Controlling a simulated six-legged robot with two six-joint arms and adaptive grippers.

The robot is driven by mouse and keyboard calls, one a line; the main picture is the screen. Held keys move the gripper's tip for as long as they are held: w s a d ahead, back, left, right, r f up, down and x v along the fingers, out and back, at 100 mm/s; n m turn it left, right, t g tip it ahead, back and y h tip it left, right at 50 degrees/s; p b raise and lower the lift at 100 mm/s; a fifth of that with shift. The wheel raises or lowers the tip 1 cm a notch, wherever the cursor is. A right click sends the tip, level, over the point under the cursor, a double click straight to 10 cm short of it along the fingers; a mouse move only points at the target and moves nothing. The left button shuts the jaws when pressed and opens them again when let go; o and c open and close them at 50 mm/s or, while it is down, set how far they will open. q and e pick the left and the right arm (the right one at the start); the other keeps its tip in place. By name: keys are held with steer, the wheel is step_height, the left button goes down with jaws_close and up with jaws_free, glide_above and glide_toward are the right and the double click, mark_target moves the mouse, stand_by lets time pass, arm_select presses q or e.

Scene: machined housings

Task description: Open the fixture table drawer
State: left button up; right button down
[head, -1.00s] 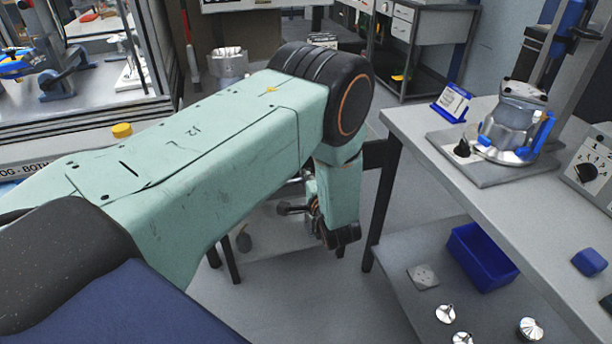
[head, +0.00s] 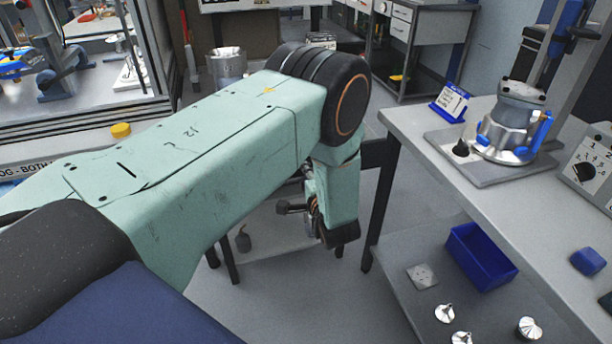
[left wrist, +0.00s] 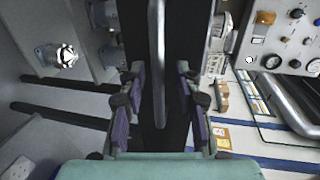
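My left gripper (left wrist: 160,98) is open in the left wrist view, with a purple-padded finger on each side. A silver bar handle (left wrist: 158,50) on a dark front (left wrist: 184,28) runs down between the fingers, with a gap visible on both sides. My right gripper is not in view.
The right-hand table bears a clamped metal housing (head: 508,128) and a control box (head: 592,165). Its lower shelf holds a blue bin (head: 482,256) and small metal parts. A dark table leg (head: 383,205) stands close to the right of my gripper. Grey floor is open around it.

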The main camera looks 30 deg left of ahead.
arm_select(q)
steer(key=shift+d, duration=0.1)
steer(key=v, duration=0.7)
steer(key=shift+s, duration=0.15)
steer(key=shift+d, duration=0.1)
